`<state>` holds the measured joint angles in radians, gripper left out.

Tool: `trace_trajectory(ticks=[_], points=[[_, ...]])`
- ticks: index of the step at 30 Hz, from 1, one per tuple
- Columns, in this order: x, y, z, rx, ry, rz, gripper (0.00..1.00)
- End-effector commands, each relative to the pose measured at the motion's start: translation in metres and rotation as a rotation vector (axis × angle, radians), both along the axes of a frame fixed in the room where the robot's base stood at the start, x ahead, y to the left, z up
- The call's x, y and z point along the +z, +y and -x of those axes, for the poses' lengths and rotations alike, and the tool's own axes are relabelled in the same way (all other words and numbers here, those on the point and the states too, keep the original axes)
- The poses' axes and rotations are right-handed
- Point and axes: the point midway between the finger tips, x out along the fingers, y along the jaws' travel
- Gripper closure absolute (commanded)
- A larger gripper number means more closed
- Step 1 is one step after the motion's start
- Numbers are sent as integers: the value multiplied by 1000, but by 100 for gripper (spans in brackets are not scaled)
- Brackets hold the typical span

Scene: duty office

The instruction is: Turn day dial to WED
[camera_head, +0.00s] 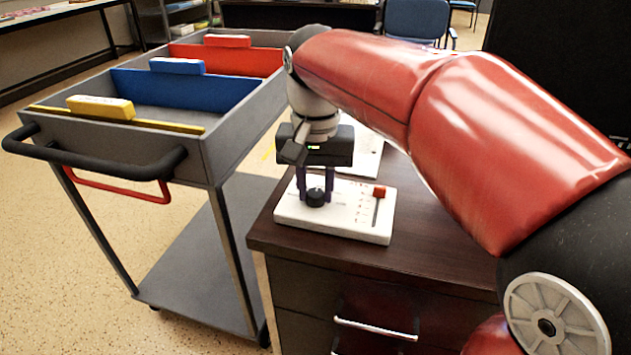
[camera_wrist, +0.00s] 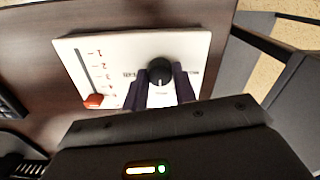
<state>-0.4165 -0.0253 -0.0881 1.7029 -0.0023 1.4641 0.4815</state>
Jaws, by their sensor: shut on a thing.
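A white panel (camera_head: 347,219) lies on the dark wooden cabinet top, near its left front corner. A round black day dial (camera_head: 316,197) stands on the panel's left part; it also shows in the wrist view (camera_wrist: 160,71). My gripper (camera_head: 316,190) points down with its two dark fingers on either side of the dial, shut on it. In the wrist view my gripper (camera_wrist: 161,82) has a finger at each side of the knob. A pale pointer mark on the dial faces the gripper body. The day lettering around the dial is mostly hidden by the fingers and too small to read.
The panel also has a slider with a red knob (camera_head: 379,191), beside numbers in the wrist view. A grey cart (camera_head: 205,150) with coloured dividers stands close on the left. Another white panel (camera_head: 362,160) lies behind my gripper. Drawers with metal handles (camera_head: 375,328) are below.

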Motion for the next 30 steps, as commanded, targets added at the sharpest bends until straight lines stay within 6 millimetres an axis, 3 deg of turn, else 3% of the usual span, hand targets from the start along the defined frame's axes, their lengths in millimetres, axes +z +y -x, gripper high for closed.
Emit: trace_trajectory(ticks=[16,17,21,30], points=[[0,0,0,-22,-1,0,95],[0,0,0,-22,-1,0,69],[0,0,0,-22,-1,0,51],[2,0,0,-21,-1,-1,51]])
